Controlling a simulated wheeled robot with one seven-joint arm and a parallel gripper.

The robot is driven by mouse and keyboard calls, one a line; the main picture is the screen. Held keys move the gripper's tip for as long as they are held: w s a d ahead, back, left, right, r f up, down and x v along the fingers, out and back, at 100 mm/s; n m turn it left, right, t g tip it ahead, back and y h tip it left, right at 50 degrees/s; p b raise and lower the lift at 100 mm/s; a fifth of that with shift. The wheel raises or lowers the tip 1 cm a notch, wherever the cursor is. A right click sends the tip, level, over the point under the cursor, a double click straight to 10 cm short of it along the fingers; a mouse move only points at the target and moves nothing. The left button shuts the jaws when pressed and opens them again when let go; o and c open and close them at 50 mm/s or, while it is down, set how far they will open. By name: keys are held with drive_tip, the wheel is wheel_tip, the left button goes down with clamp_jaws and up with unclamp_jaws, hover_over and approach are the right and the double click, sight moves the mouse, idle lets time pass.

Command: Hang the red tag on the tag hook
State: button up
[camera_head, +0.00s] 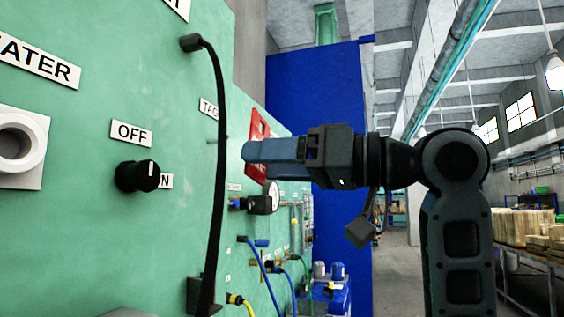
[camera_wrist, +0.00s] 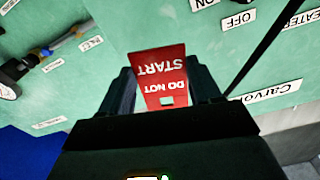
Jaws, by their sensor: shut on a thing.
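The red tag (camera_head: 258,128) is held at the tips of my gripper (camera_head: 252,151), close to the green panel in the head view. In the wrist view the tag (camera_wrist: 160,68) lies between the two dark fingers of my gripper (camera_wrist: 163,88), which is shut on it. Its white words "DO NOT START" appear upside down, and a small hole shows at its near end. A label starting "TAG" (camera_head: 208,108) is on the panel left of my gripper, partly covered by a black cable.
The black cable (camera_head: 218,180) hangs in front of the panel, left of my gripper. A black OFF/ON knob (camera_head: 137,176) sticks out farther left. A gauge (camera_head: 271,196) and valve fittings are below the gripper. Open floor lies right of the blue wall (camera_head: 318,100).

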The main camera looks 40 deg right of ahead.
sight(201, 175)
drive_tip(key=shift+f+b+x, duration=0.2)
drive_tip(key=shift+b+x, duration=0.15)
drive_tip(key=shift+x, duration=1.25)
drive_tip(key=shift+f+b+x, duration=0.25)
drive_tip(key=shift+b+x, duration=0.1)
drive_tip(key=shift+x, duration=1.2)
drive_tip(key=shift+w+a+f, duration=0.4)
drive_tip(key=shift+w, duration=0.05)
drive_tip(key=o, duration=0.9)
drive_tip(key=shift+f, duration=0.1)
